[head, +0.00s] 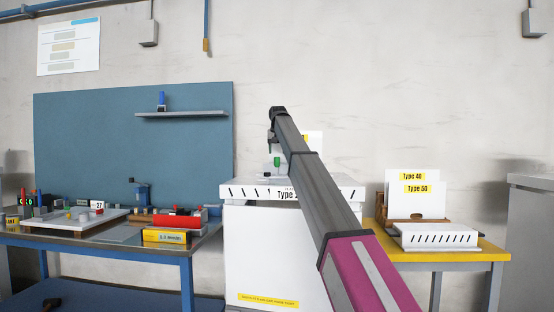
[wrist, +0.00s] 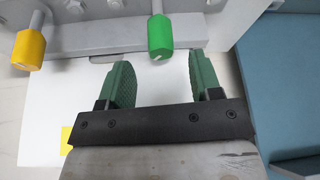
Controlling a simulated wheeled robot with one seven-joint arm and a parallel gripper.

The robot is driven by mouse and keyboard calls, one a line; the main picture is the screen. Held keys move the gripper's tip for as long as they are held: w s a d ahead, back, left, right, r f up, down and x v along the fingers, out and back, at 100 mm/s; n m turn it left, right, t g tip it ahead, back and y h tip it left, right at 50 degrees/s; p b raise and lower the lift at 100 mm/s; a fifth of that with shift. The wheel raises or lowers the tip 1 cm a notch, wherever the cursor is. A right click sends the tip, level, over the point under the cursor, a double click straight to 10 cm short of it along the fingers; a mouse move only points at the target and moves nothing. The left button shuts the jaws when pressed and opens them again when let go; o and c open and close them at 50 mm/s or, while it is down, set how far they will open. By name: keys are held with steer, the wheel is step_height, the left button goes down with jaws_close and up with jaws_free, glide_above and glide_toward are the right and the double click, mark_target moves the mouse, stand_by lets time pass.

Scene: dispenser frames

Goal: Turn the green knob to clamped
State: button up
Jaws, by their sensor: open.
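The green knob (wrist: 160,36) is a short cylinder with a pale mark on its end. In the wrist view it hangs from a grey bar, just beyond and between my fingertips. My gripper (wrist: 160,60) is open, with a green padded finger to either side of the knob's line; I see no contact. A yellow knob (wrist: 30,48) sits on the same bar to the left. In the head view the green knob (head: 277,161) shows above the white cabinet, partly beside my arm, and my gripper (head: 269,146) is above it to the left.
The white cabinet (head: 262,250) carries a slotted top labelled Type, partly hidden by my arm. A blue-framed bench (head: 120,240) with parts stands left. A yellow table (head: 460,256) with white Type 40 and Type 50 plates stands right. A blue surface (wrist: 285,80) lies right in the wrist view.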

steer(key=shift+v, duration=2.2)
glide_toward(277, 167)
steer(key=w+f, duration=0.1)
steer(key=f, duration=0.1)
steer(key=w+f, duration=0.1)
steer(key=w, duration=0.1)
steer(key=w+f, duration=0.1)
steer(key=f, duration=0.1)
steer(key=shift+w+a+f, duration=0.2)
steer(key=shift+a+f, duration=0.1)
steer(key=c, duration=0.9)
